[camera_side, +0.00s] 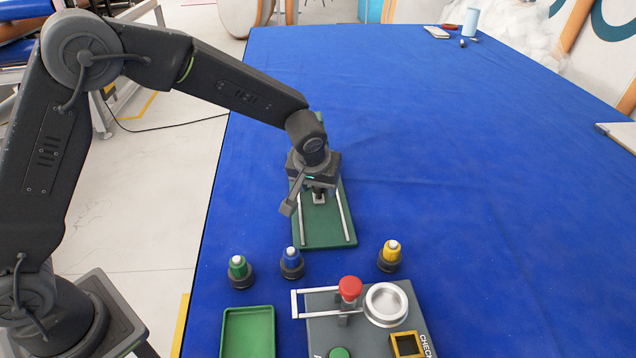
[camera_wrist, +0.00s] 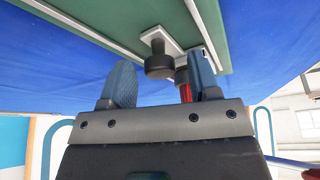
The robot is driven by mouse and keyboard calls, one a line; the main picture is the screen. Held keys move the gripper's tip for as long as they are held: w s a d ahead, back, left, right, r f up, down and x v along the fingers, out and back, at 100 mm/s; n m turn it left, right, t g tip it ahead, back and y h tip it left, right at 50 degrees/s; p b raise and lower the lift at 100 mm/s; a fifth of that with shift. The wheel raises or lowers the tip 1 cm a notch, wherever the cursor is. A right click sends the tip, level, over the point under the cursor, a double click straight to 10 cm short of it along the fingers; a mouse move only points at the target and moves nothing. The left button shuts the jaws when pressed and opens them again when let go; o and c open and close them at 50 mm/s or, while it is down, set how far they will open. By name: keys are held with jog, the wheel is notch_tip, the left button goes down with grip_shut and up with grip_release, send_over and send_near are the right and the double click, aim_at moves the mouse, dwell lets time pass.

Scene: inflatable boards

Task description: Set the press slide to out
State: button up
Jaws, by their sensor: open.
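The press slide is a small light plate (camera_side: 319,198) with a dark knob, sitting between two pale rails on a long green board (camera_side: 325,232). In the side view my gripper (camera_side: 316,188) is low over the board at this plate and hides part of it. In the wrist view the dark knob (camera_wrist: 158,62) on its pale plate (camera_wrist: 162,38) appears between the two open fingers of my gripper (camera_wrist: 160,84), with a gap on each side. I cannot tell how deep the knob sits between the fingers. A dark and red part (camera_wrist: 184,88) shows beside the right finger.
Green (camera_side: 238,268), blue (camera_side: 292,261) and yellow (camera_side: 390,254) capped pieces stand in front of the board. A grey station (camera_side: 365,335) with a red knob (camera_side: 350,288) and a white ring (camera_side: 386,304) is nearer. A green tray (camera_side: 226,335) lies left.

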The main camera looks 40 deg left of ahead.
grip_shut()
jog(key=s+d, duration=0.8)
jog(key=shift+s, duration=0.1)
dwell(0.4)
jog(key=shift+d, duration=0.1)
grip_release()
jog(key=shift+r, duration=0.1)
jog(key=v, duration=1.3)
jog(key=shift+s+r, duration=0.25)
